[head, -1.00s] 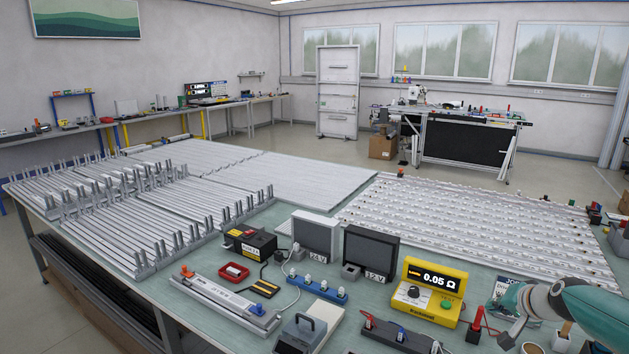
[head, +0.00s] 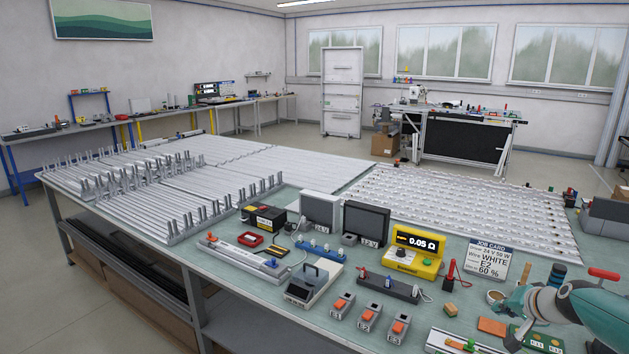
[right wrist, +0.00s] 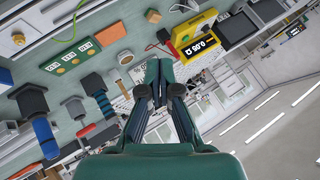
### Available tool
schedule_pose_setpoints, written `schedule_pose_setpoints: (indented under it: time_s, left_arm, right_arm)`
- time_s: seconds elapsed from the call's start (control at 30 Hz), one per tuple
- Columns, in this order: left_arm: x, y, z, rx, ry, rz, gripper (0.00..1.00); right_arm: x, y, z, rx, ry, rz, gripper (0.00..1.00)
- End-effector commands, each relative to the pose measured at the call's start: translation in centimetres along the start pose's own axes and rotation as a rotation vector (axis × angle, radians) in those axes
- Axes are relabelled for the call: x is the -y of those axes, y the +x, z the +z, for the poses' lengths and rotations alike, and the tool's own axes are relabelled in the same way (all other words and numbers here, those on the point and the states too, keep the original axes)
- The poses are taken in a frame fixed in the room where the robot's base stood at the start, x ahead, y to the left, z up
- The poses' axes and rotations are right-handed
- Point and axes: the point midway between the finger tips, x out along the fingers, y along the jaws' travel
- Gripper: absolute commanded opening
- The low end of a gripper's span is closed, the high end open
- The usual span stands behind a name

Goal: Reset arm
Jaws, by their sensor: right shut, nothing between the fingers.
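My right gripper (head: 512,322) shows at the lower right of the head view, at the end of a teal arm over the front right of the workbench (head: 150,262). In the right wrist view my right gripper (right wrist: 158,68) points away from the camera with its fingers together and nothing between them. It is apart from the things on the bench. My left gripper is in neither view.
Below the right gripper lie an orange block (head: 492,327) and a green board (head: 535,340). A job card (head: 486,258), yellow meter (head: 415,252), black socket strip (head: 388,287) and several orange-topped switches (head: 370,318) stand nearby. Light strips (head: 450,205) cover the bench's back.

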Motion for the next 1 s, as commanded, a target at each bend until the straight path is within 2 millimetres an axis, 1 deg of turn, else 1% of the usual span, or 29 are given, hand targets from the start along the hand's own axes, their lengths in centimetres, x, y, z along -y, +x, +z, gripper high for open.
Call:
schedule_pose_setpoints:
  time_s: [0.03, 0.07, 0.27, 0.37, 0.47, 0.57, 0.6, 0.67, 0.77, 0.8, 0.87, 0.9, 0.97, 1.0]
  left_arm:
    - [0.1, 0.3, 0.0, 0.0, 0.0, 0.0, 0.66]
    - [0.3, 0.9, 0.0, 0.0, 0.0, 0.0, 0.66]
    - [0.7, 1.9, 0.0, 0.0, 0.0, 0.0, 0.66]
    - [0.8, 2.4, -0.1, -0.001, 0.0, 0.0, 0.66]
    - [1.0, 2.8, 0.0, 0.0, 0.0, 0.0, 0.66]
    - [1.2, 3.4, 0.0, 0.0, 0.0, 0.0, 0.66]
    - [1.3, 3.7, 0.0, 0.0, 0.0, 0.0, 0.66]
    - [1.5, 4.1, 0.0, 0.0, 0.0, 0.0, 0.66]
    - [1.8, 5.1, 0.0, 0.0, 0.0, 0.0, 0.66]
    - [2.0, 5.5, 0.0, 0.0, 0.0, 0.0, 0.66]
    - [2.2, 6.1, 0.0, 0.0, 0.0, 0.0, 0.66]
    - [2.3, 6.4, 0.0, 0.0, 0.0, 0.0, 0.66]
    - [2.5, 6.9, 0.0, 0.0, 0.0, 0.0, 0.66]
    - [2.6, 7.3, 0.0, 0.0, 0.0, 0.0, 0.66]
  right_arm:
    - [0.0, 0.3, 0.3, 0.002, -0.001, -0.001, 0.0]
    - [0.0, 1.0, 1.0, 0.009, -0.006, -0.005, 0.0]
    - [0.6, 4.0, 4.2, 0.066, -0.022, -0.01, 0.0]
    - [0.4, 5.4, 6.4, 0.106, -0.028, -0.006, 0.0]
    - [0.2, 6.9, 9.0, 0.155, -0.035, 0.0, 0.0]
    - [-0.4, 8.5, 12.1, 0.209, -0.042, 0.009, 0.0]
    - [-0.7, 9.3, 13.8, 0.236, -0.046, 0.015, 0.0]
    - [-1.3, 10.4, 16.4, 0.278, -0.054, 0.024, 0.0]
    - [-2.6, 12.5, 22.0, 0.363, -0.073, 0.043, 0.0]
    - [-3.3, 13.3, 24.8, 0.403, -0.083, 0.053, 0.0]
    - [-4.3, 14.1, 28.8, 0.458, -0.1, 0.067, 0.0]
    - [-5.0, 14.5, 31.4, 0.492, -0.113, 0.075, 0.0]
    - [-6.2, 14.9, 35.4, 0.545, -0.132, 0.088, 0.0]
    - [-7.1, 15.0, 38.0, 0.58, -0.147, 0.096, 0.0]
